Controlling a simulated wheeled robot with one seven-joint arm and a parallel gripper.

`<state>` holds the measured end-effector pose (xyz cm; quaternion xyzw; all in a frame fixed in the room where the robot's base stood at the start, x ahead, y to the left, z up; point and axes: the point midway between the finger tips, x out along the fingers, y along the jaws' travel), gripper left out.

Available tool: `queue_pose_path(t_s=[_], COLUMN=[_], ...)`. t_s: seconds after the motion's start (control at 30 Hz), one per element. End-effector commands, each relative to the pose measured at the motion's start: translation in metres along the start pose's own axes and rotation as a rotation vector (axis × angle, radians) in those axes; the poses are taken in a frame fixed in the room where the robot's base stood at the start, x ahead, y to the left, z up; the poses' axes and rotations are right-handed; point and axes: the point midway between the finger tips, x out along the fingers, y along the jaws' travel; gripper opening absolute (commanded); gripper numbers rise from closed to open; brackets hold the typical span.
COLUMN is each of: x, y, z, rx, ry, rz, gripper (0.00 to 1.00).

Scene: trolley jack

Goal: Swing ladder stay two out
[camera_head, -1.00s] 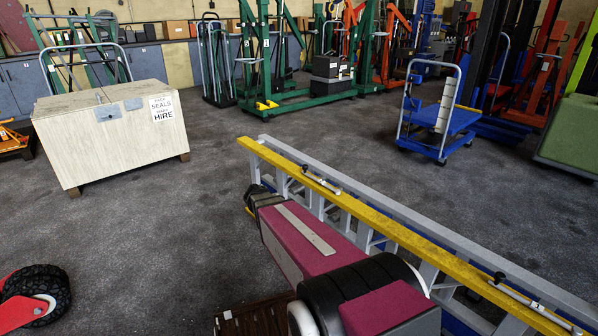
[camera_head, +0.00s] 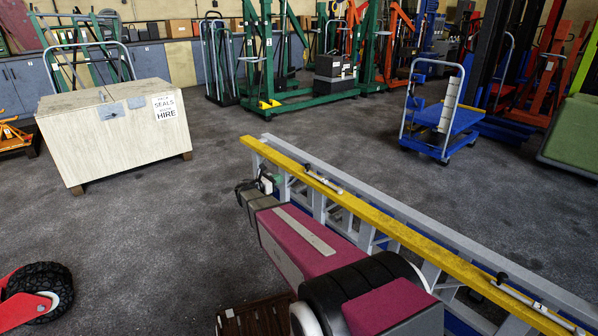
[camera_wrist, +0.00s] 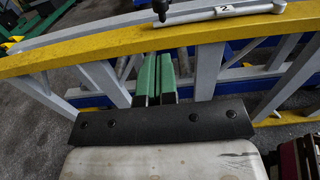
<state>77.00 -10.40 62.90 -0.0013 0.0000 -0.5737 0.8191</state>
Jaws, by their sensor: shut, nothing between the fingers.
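A ladder with yellow (camera_head: 400,233) and grey rails lies on its side in the head view. Ladder stay two (camera_wrist: 225,10), a pale bar with a "2" label and a black pivot, lies along the yellow rail in the wrist view. It appears to be the far stay (camera_head: 324,183) in the head view. My gripper (camera_wrist: 157,97) has green fingers closed together with nothing between them. In the wrist view they point at the yellow rail, below and left of the stay's label. In the head view my gripper (camera_head: 266,184) is beside the ladder's far end.
A second stay (camera_head: 522,300) lies along the nearer part of the rail. A pale wooden box (camera_head: 115,140) stands at left, a blue trolley (camera_head: 445,118) beyond the ladder. A red-framed wheel (camera_head: 40,285) is at lower left. Grey floor between them is clear.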

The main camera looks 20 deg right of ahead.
Motion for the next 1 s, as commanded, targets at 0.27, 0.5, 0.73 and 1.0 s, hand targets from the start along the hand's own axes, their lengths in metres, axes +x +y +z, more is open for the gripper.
queue_pose_path(t_s=[0.27, 0.5, 0.73, 1.0], x=[0.029, 0.075, 0.114, 0.138], y=[0.0, 0.001, 0.001, 0.0], z=[0.0, 0.0, -0.001, 0.0], rx=[0.002, 0.002, 0.003, 0.002], ry=[0.001, 0.001, 0.001, 0.001], rz=[-0.003, -0.003, -0.002, -0.001], gripper=[0.0, 0.0, 0.0, 0.0])
